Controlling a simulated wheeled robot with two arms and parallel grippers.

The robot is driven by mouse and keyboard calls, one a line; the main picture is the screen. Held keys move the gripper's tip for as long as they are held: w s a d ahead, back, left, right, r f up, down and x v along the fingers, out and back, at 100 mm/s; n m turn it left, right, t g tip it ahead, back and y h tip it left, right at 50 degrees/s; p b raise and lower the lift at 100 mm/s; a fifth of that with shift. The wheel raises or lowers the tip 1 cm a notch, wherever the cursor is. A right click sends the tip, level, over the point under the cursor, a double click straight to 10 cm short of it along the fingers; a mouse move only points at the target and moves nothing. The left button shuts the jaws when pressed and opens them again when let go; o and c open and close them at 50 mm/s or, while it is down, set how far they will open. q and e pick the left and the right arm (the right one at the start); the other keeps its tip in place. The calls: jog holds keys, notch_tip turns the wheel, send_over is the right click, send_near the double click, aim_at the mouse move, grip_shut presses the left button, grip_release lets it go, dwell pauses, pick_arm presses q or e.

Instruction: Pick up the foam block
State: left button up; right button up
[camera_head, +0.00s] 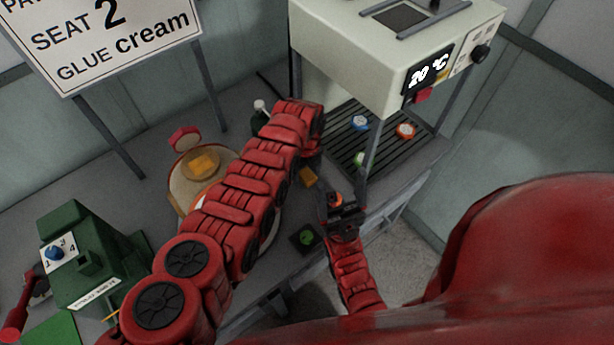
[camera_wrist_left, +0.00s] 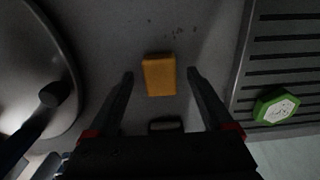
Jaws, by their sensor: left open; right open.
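The foam block, a small orange-yellow block (camera_wrist_left: 159,75), lies on the grey table in the left wrist view. It also shows in the head view (camera_head: 308,177), just below the end of my left arm. My left gripper (camera_wrist_left: 160,76) is open, with one finger on each side of the block in the picture and a visible gap on both sides. In the head view the left gripper's fingers are mostly hidden behind its wrist. My right gripper (camera_head: 342,188) is open and empty, right of the block, its fingers pointing up in the picture.
A slatted grill (camera_head: 378,142) holding several coloured pieces stands right of the block, under a white press (camera_head: 405,55). A round board with a yellow block (camera_head: 203,161) is at left. A green machine (camera_head: 85,255) stands at far left. A small black tray (camera_head: 305,238) is near the front edge.

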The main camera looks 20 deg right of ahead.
aim_at(307, 174)
pick_arm(q)
grip_shut()
dwell(0.3)
jog(key=shift+r, duration=0.1)
jog(key=shift+r, duration=0.85)
notch_tip(307, 174, up, 8)
jog(key=b, duration=0.2)
jog(key=shift+r, duration=0.15)
jog(key=c, duration=0.7)
grip_release()
jog(key=c, duration=0.6)
